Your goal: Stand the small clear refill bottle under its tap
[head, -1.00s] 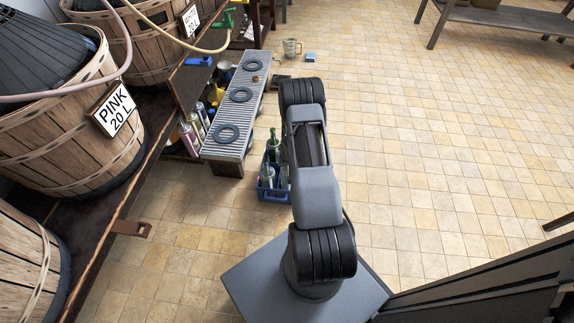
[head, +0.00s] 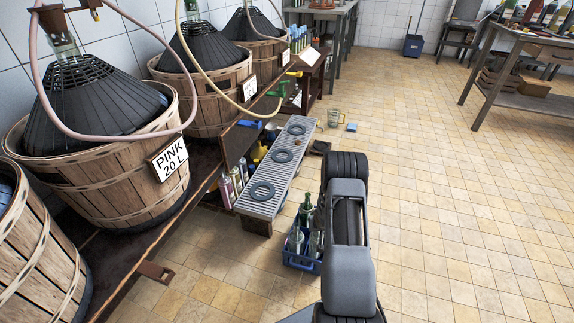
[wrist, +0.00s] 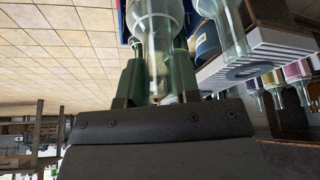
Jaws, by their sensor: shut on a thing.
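My gripper (wrist: 158,75) is shut on a clear glass bottle (wrist: 158,28), its neck between the two greenish fingers in the wrist view. In the head view my arm hides the gripper and this bottle. A blue crate (head: 290,262) with several bottles, one with a green neck (head: 306,208), stands on the floor left of my arm. A slatted grey rack (head: 275,172) carries three dark rings. A green tap (head: 281,89) shows above the rack's far part. I cannot tell whether the held bottle is clear of the crate.
Basketed demijohns stand on a wooden shelf at the left; the nearer full one has a PINK 20 L sign (head: 169,158). Hoses hang from them. Coloured bottles (head: 230,184) stand beside the rack. The tiled floor at right is open.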

